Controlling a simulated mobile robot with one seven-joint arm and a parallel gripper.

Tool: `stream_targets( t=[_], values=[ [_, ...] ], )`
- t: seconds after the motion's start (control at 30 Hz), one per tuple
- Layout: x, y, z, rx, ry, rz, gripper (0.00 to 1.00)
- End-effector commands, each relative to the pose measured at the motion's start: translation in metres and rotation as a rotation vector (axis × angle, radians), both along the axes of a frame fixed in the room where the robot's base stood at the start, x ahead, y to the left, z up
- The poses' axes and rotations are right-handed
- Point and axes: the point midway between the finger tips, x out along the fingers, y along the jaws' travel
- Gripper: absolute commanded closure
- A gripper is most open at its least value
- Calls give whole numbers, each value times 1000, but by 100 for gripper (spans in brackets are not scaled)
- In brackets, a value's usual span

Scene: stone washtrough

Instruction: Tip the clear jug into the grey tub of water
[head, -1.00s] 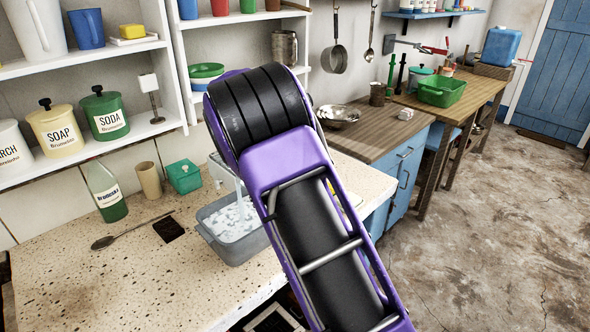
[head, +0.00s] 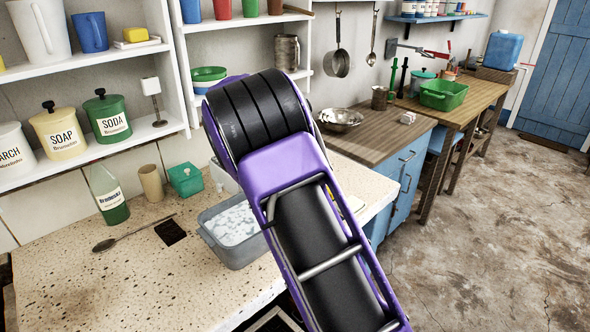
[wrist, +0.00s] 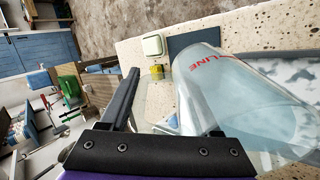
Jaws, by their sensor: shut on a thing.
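The clear jug (wrist: 243,105) with red lettering shows in the wrist view, lying tilted across the picture beside my fingers. My gripper (wrist: 168,102) is shut on it; the exact grip is partly hidden behind the jug and the gripper's dark front bar. The grey tub (head: 232,252) holds water with pale patches on top and stands on the speckled stone top. Part of the tub's water also shows behind the jug in the wrist view (wrist: 288,72). In the head view my purple arm covers the gripper and the jug. I cannot tell whether liquid is leaving the jug.
A green-based bottle (head: 111,193), a tan cup (head: 151,183) and a green box (head: 186,179) stand behind the tub to the left. A spoon (head: 130,233) lies left on the stone (head: 90,285). Shelves with canisters rise behind. A wooden worktop (head: 375,125) is to the right.

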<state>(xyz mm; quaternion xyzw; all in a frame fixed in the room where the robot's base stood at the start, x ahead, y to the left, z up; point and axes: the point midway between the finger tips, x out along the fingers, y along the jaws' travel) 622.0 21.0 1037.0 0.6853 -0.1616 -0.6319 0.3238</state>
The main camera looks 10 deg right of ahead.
Motion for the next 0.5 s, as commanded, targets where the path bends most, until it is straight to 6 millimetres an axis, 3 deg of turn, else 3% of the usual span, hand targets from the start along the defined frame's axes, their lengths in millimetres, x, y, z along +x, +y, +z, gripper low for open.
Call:
stream_targets(
  t=[0.3,0.5],
  values=[
    [0,1,1,-5,-4,1,100],
    [-1,8,1,-99,-25,3,100]
  ],
)
